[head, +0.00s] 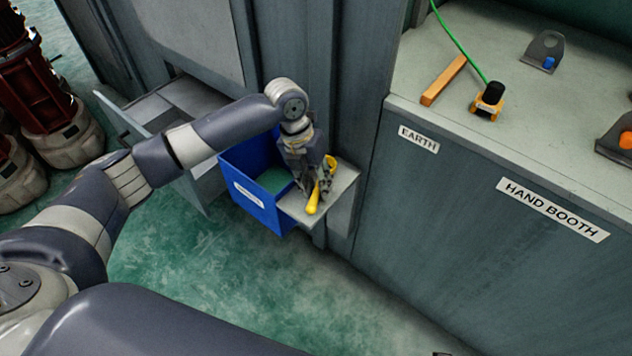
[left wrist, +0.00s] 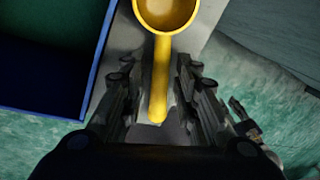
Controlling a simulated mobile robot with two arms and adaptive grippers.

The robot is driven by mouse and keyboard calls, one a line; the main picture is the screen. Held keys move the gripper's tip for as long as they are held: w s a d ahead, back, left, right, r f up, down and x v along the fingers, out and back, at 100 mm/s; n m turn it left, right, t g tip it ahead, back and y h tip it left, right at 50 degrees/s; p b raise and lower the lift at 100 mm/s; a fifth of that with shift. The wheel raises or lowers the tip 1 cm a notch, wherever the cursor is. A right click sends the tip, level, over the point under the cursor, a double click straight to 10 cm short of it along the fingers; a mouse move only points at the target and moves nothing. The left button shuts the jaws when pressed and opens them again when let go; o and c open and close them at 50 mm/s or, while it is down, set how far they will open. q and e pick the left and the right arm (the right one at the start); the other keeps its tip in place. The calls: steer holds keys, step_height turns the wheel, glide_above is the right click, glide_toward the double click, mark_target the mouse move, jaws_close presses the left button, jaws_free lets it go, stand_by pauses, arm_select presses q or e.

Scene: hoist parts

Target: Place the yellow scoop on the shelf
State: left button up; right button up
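The yellow scoop (head: 313,199) lies on the small grey shelf (head: 346,184) beside the blue bin. My left gripper (head: 317,186) is just above it, pointing down, and partly hides it. In the left wrist view the scoop (left wrist: 161,75) has its round bowl at the top and its handle between the two fingers of my left gripper (left wrist: 157,68). The fingers are open, with a gap on each side of the handle. The bare shelf (left wrist: 125,35) shows beside the scoop. My right gripper is not in view.
The open blue bin (head: 258,208) adjoins the shelf's left side, and its rim (left wrist: 98,75) is close to my left fingers. A grey cabinet stands behind. A bench (head: 480,190) on the right holds a wooden bar (head: 444,80) and a yellow-black clamp (head: 488,101) on a green cable.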

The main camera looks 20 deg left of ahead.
arm_select(q)
steer(key=shift+r, duration=0.15)
